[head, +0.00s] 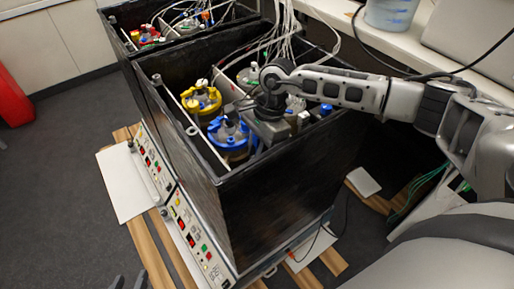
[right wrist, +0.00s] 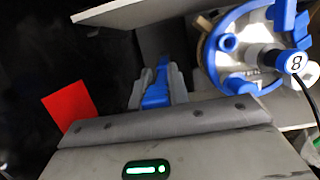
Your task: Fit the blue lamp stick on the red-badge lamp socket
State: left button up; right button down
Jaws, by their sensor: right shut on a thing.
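My right gripper (right wrist: 158,98) is shut on the blue lamp stick (right wrist: 155,92), whose blue part shows between the two grey fingers in the right wrist view. In the head view my right gripper (head: 268,122) reaches down into the nearer black box, and I cannot make out the stick there. A red badge (right wrist: 68,106) shows on the dark surface left of the fingers, apart from the stick. I cannot make out the socket itself. Only the fingertips of my left gripper (head: 129,283) show at the bottom left of the head view, spread apart and empty.
The nearer black box (head: 270,195) holds a yellow-topped vessel (head: 201,97) and a blue-topped vessel (head: 229,133). A blue-ringed vessel (right wrist: 240,88) is close right of the fingers. Cables hang over the back of the box. A second box (head: 110,42) stands behind.

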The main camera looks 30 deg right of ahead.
pick_arm(q)
jog(key=shift+s+f+b, duration=0.25)
jog(key=shift+f+b, duration=0.5)
jog(key=shift+f, duration=0.4)
pick_arm(e)
jog(key=shift+f, duration=0.7)
jog(key=c, duration=1.3)
grip_release()
jog(key=shift+o, duration=0.2)
jog(key=shift+w+d+r, duration=0.1)
jog(key=shift+d+r, duration=0.1)
jog(key=shift+r, duration=0.4)
pick_arm(q)
jog(key=r, duration=0.3)
jog(key=shift+w+d+r, duration=0.25)
jog(key=shift+w+r, duration=0.05)
jog(key=shift+r, duration=0.05)
pick_arm(e)
jog(key=v, duration=1.4)
jog(key=shift+r, duration=0.35)
jog(key=shift+d, duration=0.1)
